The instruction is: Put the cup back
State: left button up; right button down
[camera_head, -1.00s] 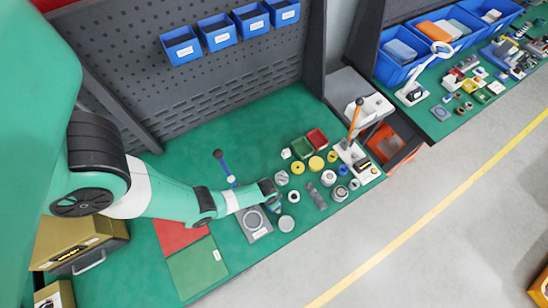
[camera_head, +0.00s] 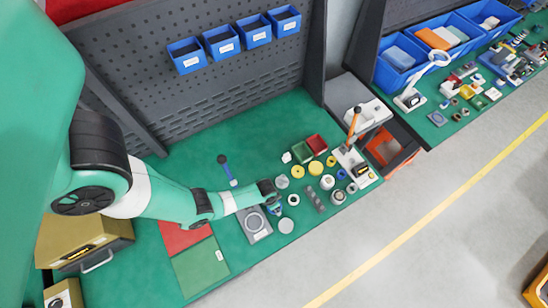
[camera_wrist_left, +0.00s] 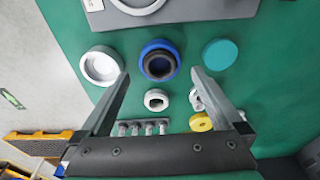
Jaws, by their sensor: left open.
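In the left wrist view, a round blue cup (camera_wrist_left: 160,60) with a dark ring inside stands on the green mat, ahead of and between the fingers of my left gripper (camera_wrist_left: 158,78). The fingers are open wide and nothing is between them in their grip. A white round cup (camera_wrist_left: 100,66) stands to its left, and a teal disc (camera_wrist_left: 219,54) lies to its right. I cannot tell for certain which one is the task's cup. In the head view, my left gripper (camera_head: 275,207) is low over the bench, beside a grey plate (camera_head: 262,236). My right gripper is not in view.
A small white ring (camera_wrist_left: 155,100) and a yellow ring (camera_wrist_left: 201,122) lie near the fingers. A lever press (camera_head: 355,165), small red bin (camera_head: 317,144) and green bin (camera_head: 302,152) stand to the right. The mat behind the arm is mostly clear.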

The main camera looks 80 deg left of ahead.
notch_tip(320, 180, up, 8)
jog(key=p, duration=0.6)
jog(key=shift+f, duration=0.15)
